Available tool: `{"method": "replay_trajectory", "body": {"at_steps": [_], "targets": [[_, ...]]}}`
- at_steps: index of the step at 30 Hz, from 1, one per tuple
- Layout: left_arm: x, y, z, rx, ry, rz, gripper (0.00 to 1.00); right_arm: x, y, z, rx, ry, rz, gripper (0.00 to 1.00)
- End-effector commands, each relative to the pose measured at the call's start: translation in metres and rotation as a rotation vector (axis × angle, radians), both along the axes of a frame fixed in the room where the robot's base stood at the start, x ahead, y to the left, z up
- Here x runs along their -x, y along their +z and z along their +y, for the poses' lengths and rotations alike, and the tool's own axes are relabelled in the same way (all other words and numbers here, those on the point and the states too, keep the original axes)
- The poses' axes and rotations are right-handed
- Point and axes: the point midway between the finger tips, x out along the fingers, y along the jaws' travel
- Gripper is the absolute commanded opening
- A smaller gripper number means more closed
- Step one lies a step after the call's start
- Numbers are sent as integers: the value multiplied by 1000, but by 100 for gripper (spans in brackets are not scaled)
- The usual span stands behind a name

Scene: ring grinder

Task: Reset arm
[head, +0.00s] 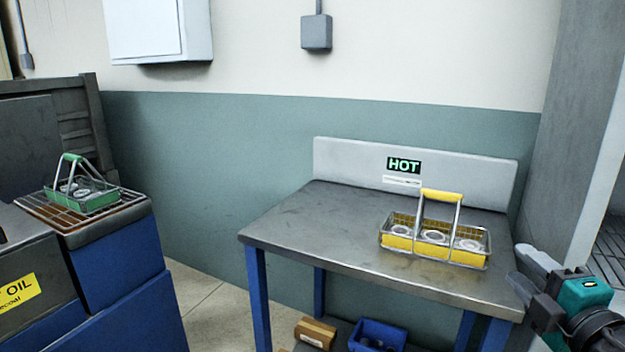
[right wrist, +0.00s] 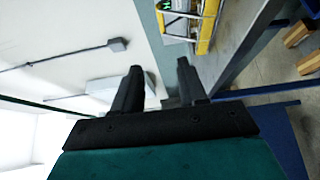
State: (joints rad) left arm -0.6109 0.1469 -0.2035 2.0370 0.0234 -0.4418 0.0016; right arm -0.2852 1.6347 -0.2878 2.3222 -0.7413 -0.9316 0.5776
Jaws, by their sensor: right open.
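My right gripper (head: 524,272) is at the right edge of the head view, beside the right front corner of the metal table (head: 300,226). Its two fingers are apart with nothing between them, as the right wrist view (right wrist: 158,88) also shows. A yellow basket (head: 434,240) with a raised handle stands upright on the table, left of the gripper and apart from it. It holds several ring-like parts. The basket also shows at the top of the right wrist view (right wrist: 204,28). My left gripper is in neither view.
A green-handled basket (head: 82,196) stands on a rack on the blue machine (head: 120,260) at left. A HOT sign (head: 404,165) is on the table's backboard. A blue bin (head: 376,336) and a cardboard box (head: 315,332) are below the table. A grey pillar (head: 580,130) rises at right.

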Motion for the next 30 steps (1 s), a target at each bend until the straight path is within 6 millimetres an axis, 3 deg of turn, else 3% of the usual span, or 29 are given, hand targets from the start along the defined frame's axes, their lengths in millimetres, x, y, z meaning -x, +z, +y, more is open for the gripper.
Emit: {"method": "replay_trajectory", "body": {"at_steps": [2,8,16,24,30], "targets": [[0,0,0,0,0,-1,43,0,0,0,-1,0,0,42],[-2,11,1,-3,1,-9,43,7,-51,-8,-159,-69,134,42],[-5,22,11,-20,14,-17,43,33,-135,6,-448,-148,346,42],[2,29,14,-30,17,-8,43,78,-215,61,-836,-208,537,42],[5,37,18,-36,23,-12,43,111,-250,116,-1139,-251,609,42]]}}
